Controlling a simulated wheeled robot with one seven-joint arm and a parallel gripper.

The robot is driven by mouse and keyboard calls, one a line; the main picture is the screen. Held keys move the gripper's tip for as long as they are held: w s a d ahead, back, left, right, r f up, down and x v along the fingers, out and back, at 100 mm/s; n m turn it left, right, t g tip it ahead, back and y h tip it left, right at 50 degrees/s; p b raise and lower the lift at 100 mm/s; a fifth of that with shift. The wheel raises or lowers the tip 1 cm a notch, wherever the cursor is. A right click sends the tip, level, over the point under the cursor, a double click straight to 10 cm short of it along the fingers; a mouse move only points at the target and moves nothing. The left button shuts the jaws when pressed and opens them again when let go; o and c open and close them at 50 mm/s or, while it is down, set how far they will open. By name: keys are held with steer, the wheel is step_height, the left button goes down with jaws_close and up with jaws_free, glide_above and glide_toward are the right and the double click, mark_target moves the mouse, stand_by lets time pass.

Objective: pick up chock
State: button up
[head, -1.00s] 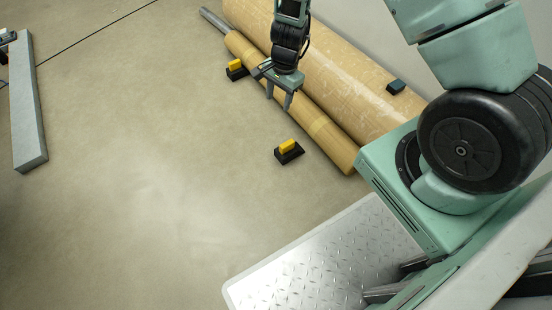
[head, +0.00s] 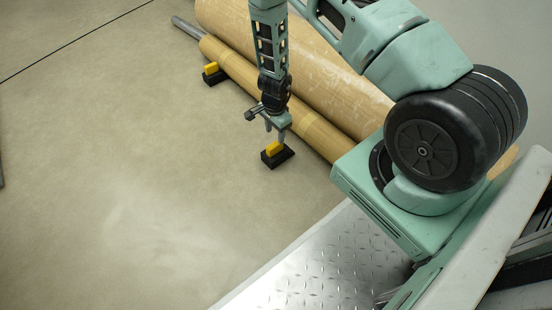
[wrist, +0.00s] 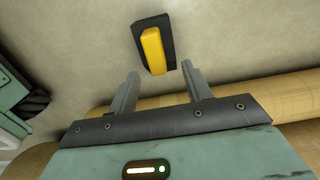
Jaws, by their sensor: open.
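The near chock (head: 278,157) is a black wedge with a yellow block on top, standing on the floor. In the wrist view the chock (wrist: 152,46) lies ahead of the fingertips, roughly in line with the gap between them. My gripper (head: 276,135) is just above and behind it in the head view, pointing down, open and empty. Its two fingers show apart in the wrist view (wrist: 163,79). Whether a fingertip touches the chock I cannot tell. A second, similar chock (head: 214,74) stands farther back by the small roll's end.
A large brown roll (head: 345,87) and a thinner brown roll (head: 235,66) with a grey core (head: 187,28) lie right behind the chocks. Grey floor (head: 110,170) is clear to the left and front.

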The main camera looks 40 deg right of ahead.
mark_target(276, 143)
steer(key=shift+s+f+b, duration=0.15)
steer(key=shift+f+b, duration=1.2)
steer(key=shift+f, duration=0.3)
steer(key=shift+s+f+b, duration=0.15)
steer(key=shift+f+b, duration=1.2)
steer(key=shift+f, duration=0.3)
steer(key=shift+r, duration=0.1)
jaws_close()
